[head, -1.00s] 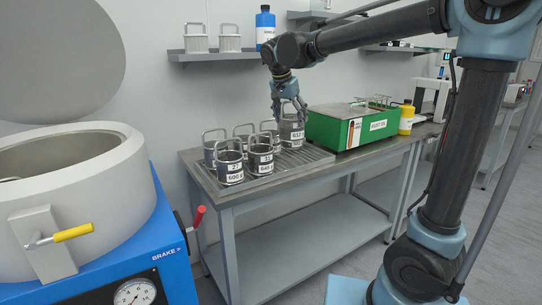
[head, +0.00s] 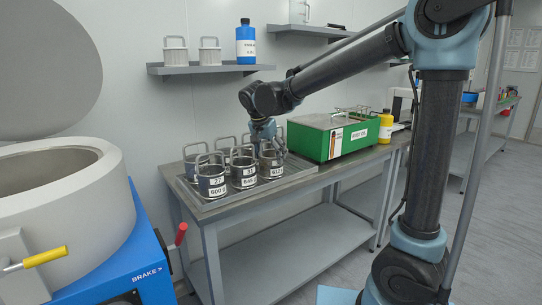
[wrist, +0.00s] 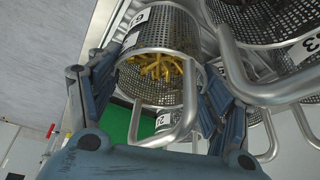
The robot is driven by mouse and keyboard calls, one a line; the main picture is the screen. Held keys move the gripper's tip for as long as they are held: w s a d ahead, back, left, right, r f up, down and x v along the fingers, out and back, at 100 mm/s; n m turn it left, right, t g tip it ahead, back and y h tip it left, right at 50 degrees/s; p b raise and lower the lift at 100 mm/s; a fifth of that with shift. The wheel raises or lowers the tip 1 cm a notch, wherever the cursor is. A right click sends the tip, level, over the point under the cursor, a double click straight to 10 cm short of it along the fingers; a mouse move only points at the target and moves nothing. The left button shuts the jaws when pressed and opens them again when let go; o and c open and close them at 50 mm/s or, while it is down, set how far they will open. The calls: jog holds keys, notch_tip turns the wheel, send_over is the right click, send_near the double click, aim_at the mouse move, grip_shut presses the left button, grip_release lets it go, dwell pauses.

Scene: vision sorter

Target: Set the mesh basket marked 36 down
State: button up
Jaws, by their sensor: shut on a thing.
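The mesh basket in my gripper (head: 264,133) stands at the right end of the front row on the grey draining tray (head: 215,203). The basket (head: 272,168) has a white label reading about 632; I cannot make out the number 36. It looks upright and level with its neighbours, but I cannot tell whether its base touches the tray. In the wrist view my gripper (wrist: 158,92) has a finger on either side of this basket (wrist: 155,38), which has yellow pieces inside and a wire handle.
Several similar baskets stand close on the left, including the 33-like one (head: 243,171) and the 600 one (head: 211,180). A green box (head: 335,142) stands just right of the tray, with a yellow bottle (head: 385,128) beyond. A shelf (head: 210,68) hangs above.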

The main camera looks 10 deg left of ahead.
jog(key=o, duration=1.6)
jog(key=v, duration=1.2)
jog(key=s+d+f+n+g, duration=0.1)
jog(key=d+f, duration=0.3)
jog(key=d, duration=0.9)
jog(key=s+d+f+n, duration=0.1)
jog(key=d+f, duration=0.2)
jog(key=d, duration=1)
jog(key=shift+n+g+y, duration=0.5)
jog(key=shift+n+y, duration=0.1)
jog(key=shift+n, duration=0.3)
jog(key=s+d+f, duration=0.5)
jog(key=f, duration=0.1)
jog(key=s+d+f, duration=0.5)
jog(key=d+f, duration=0.1)
jog(key=s+d+f, duration=0.5)
jog(key=f, duration=0.1)
jog(key=shift+d+f, duration=0.2)
jog(key=shift+d, duration=0.05)
